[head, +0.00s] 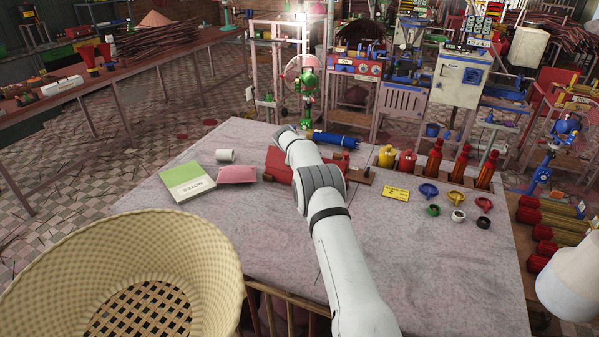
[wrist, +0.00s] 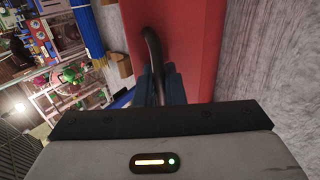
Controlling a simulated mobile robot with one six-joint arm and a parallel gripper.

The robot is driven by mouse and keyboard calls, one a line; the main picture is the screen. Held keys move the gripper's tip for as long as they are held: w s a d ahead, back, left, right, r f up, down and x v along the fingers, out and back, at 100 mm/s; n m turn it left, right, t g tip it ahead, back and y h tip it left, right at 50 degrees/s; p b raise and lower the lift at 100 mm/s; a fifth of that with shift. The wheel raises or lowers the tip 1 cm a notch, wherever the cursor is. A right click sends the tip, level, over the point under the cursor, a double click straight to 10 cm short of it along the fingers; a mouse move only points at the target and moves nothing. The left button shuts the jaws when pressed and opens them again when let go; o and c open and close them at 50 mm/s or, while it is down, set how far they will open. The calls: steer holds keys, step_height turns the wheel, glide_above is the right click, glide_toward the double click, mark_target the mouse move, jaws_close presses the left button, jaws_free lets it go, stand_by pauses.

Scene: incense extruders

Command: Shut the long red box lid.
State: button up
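The long red box (head: 280,166) lies on the grey table behind my arm, which hides its middle. I cannot tell from the head view how far its lid stands open. In the wrist view a broad red face, which looks like the lid (wrist: 195,50), fills the upper middle. A dark curved handle (wrist: 151,42) stands against it. My gripper (wrist: 158,85) has its two blue-grey fingers close on either side of the handle and looks shut on it. In the head view my gripper is hidden behind my arm.
A blue roll (head: 333,139) lies behind the box. Yellow and red bottles (head: 407,161) stand at right, near a yellow card (head: 396,194) and small coloured rings. A green-white book (head: 187,182), pink pouch (head: 237,174) and white cylinder (head: 225,155) lie left. A wicker basket (head: 60,250) is front left.

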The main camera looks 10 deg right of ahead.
steer(key=shift+w+d, duration=0.15)
steer(key=shift+d, duration=0.15)
steer(key=shift+w+d+f+p, duration=0.2)
steer(key=shift+w+p, duration=0.1)
steer(key=shift+w+d+f, duration=0.15)
steer(key=shift+w+f, duration=0.15)
steer(key=shift+w, duration=0.1)
steer(key=shift+f, duration=0.1)
steer(key=o, duration=1.1)
steer(key=shift+r+p, duration=1.7)
steer(key=shift+r, duration=1.85)
steer(key=shift+r, duration=0.1)
